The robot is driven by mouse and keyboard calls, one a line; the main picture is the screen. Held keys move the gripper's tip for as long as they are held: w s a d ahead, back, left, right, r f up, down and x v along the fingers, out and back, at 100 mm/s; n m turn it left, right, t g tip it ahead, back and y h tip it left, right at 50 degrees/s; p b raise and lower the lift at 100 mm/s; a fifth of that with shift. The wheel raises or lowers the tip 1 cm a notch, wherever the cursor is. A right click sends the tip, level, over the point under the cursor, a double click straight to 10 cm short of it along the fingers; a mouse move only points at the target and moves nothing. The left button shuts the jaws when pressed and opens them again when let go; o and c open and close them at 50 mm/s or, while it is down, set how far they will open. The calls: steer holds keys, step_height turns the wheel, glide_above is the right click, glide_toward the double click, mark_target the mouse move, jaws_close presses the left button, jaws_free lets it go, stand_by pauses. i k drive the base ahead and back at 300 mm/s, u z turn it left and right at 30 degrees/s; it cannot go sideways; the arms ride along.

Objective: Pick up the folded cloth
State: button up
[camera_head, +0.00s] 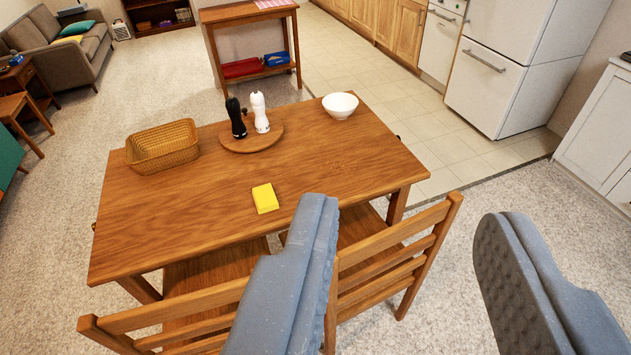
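A pink-and-white checked cloth (273,3), which looks folded, lies flat on top of the wooden console table (247,12) at the top edge of the view. It is partly cut off by the frame. A small yellow block-like item (265,198) lies on the dining table; I cannot tell whether it is cloth or a sponge. My gripper (404,212) is open, its two grey fingers wide apart in the foreground with nothing between them. It is well short of the console table and apart from the checked cloth.
The wooden dining table (330,180) stands between my gripper and the console. It holds a wicker basket (162,147), dark and white mills on a round board (252,143), and a white bowl (340,105). Chairs (395,255) stand at its near side. Tiled floor (385,88) is clear.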

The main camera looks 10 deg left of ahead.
mark_target(266, 200)
steer(key=z, duration=0.15)
steer(key=i, duration=1.6)
steer(key=u, duration=0.8)
